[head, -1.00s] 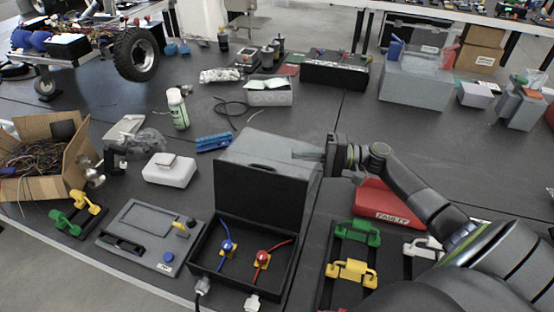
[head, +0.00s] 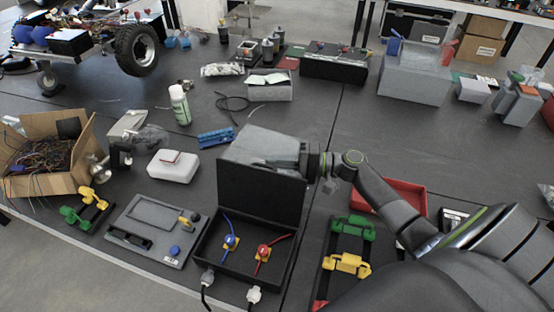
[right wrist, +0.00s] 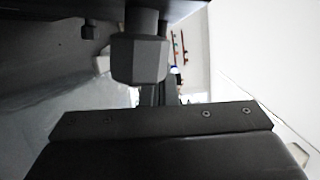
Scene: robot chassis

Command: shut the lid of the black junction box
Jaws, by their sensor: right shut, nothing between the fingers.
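The black junction box (head: 213,262) sits near the front edge of the table. Its lid (head: 258,195) stands open, roughly upright at the back of the box. Inside are a blue and a red connector with wires on yellow mounts. My right gripper (head: 270,163) is shut and empty, reaching in from the right behind the lid's top edge. The lid partly hides the fingertips, and I cannot tell whether they touch it. In the right wrist view a dark finger part shows, but the lid is not clear there. My left gripper is not in view.
A grey box (head: 262,143) stands behind the lid and my gripper. A grey panel (head: 150,225) lies left of the junction box. Green and yellow clamps (head: 347,264) lie to its right, with a red tray (head: 405,198) behind my forearm.

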